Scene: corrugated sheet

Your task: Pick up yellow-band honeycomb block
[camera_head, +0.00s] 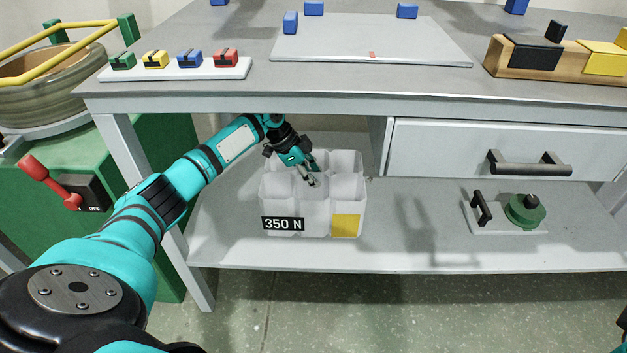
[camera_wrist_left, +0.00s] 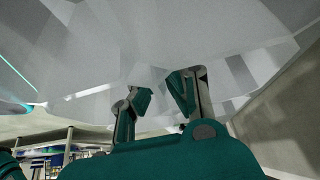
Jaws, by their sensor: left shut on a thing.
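The yellow-band honeycomb block (camera_head: 283,190) is a pale, translucent cluster of open cells. Its front has a black "350 N" label and a yellow patch. It is upright over the lower shelf under the bench; I cannot tell whether its base touches the shelf. My left gripper (camera_head: 312,177) reaches in from above and is shut on a wall of the block near its upper middle. In the left wrist view, the block (camera_wrist_left: 180,35) fills the top, and the fingers of the left gripper (camera_wrist_left: 163,88) point at it. The thin wall between the fingertips is hard to make out. My right gripper does not show.
The bench top (camera_head: 330,82) overhangs the block closely. A drawer with a dark handle (camera_head: 530,163) is to the right. A green round part on a white plate (camera_head: 526,210) sits on the lower shelf (camera_head: 400,245). A bench leg (camera_head: 150,200) stands left.

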